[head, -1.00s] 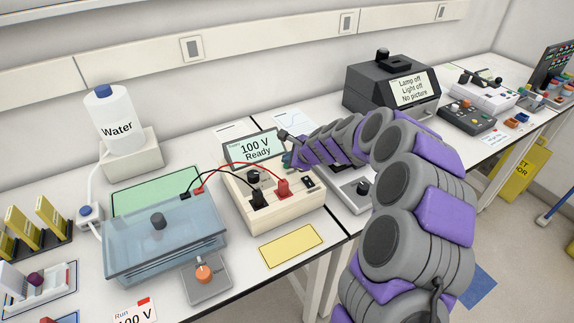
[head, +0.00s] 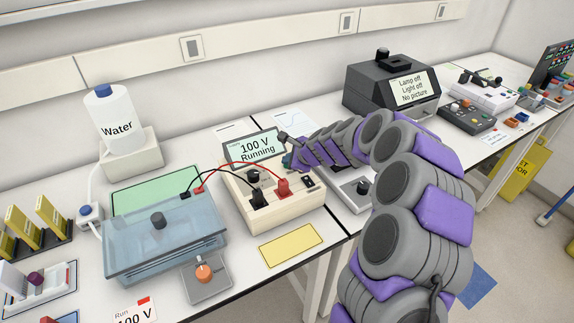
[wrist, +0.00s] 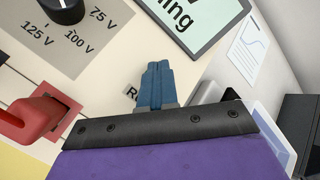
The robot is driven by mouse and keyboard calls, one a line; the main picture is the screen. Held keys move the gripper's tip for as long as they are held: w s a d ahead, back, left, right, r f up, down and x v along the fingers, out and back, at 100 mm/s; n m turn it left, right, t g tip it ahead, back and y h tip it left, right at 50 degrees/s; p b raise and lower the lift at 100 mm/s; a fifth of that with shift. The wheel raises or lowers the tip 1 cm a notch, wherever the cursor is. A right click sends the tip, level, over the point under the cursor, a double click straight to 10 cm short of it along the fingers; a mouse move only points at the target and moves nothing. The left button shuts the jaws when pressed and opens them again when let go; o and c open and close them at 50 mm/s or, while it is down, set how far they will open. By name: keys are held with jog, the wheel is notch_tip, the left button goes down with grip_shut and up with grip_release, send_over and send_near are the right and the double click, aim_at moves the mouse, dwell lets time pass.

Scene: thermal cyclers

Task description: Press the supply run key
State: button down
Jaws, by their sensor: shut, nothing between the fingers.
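The power supply (head: 282,213) is a cream box with a dial (head: 253,176), a red lead plug (head: 284,186) and a black plug. Its screen (head: 254,147) reads "100 V Running". My gripper (head: 288,162) is at the supply's back right, beside the screen. In the wrist view, my gripper's blue fingers (wrist: 156,84) are shut together with nothing between them, over the panel just below the screen. A label starting with "R" (wrist: 130,92) shows partly beside them. The run key itself is hidden behind the fingers, so contact cannot be seen directly.
Red and black leads run from the supply to the clear blue gel tank (head: 165,243) at left. The red plug (wrist: 38,115) stands left of my fingers in the wrist view. A dark instrument (head: 392,90) stands behind my arm. A yellow mat (head: 291,245) lies in front.

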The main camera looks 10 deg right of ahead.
dwell(0.3)
jog(key=shift+r+p, duration=0.8)
jog(key=shift+p, duration=0.15)
notch_tip(320, 180, up, 5)
jog(key=p, duration=0.5)
dwell(0.5)
